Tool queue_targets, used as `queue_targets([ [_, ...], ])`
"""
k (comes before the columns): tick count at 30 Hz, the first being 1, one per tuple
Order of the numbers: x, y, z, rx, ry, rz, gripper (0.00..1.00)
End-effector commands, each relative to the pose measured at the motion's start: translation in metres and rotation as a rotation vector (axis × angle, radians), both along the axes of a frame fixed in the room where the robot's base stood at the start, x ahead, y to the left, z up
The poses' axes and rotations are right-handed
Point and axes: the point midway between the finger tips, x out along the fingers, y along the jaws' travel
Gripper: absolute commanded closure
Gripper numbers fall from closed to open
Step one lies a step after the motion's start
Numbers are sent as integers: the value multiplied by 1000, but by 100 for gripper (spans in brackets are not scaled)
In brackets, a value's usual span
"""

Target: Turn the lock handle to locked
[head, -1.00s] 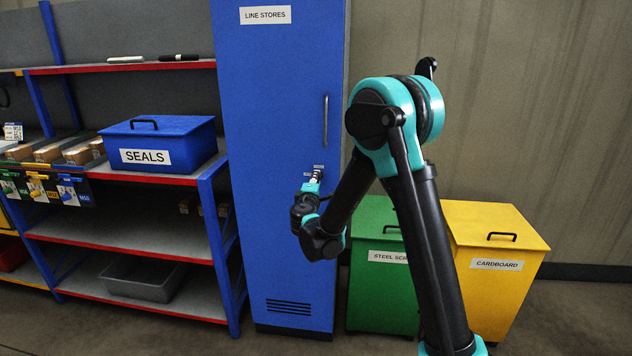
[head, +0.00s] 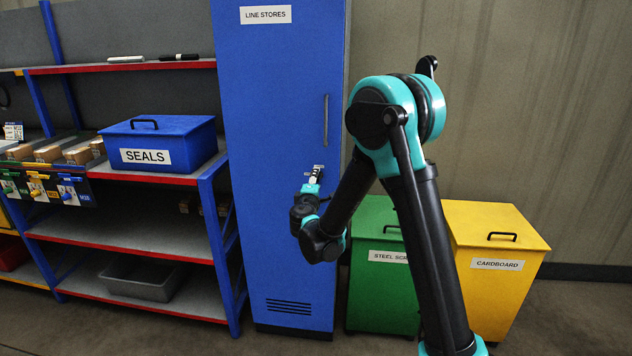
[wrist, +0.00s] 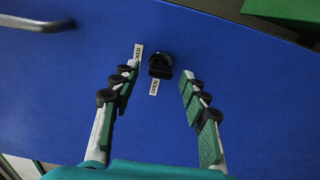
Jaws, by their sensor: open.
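The lock handle (wrist: 160,62) is a small black knob on the blue cabinet door in the wrist view. A white label ending in "KED" (wrist: 138,54) is at its upper left and an "OPEN" label (wrist: 154,87) is just below it. The handle's exact pointing is hard to tell. My gripper (wrist: 159,72) is open, its fingertips on either side of the handle in the picture, with no visible contact. In the head view my gripper (head: 314,177) is close to the door and hides the handle.
The tall blue LINE STORES cabinet (head: 265,100) has a grey vertical pull handle (head: 326,120), also in the wrist view (wrist: 38,24). A shelf with a blue SEALS bin (head: 190,148) stands left. Green (head: 375,300) and yellow (head: 510,230) bins stand right.

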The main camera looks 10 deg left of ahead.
Motion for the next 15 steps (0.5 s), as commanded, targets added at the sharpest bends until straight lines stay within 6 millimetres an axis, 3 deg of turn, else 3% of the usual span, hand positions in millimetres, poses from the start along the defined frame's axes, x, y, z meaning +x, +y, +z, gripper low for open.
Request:
queue_targets([
  [15,-95,4,0,0,0,3,55],
])
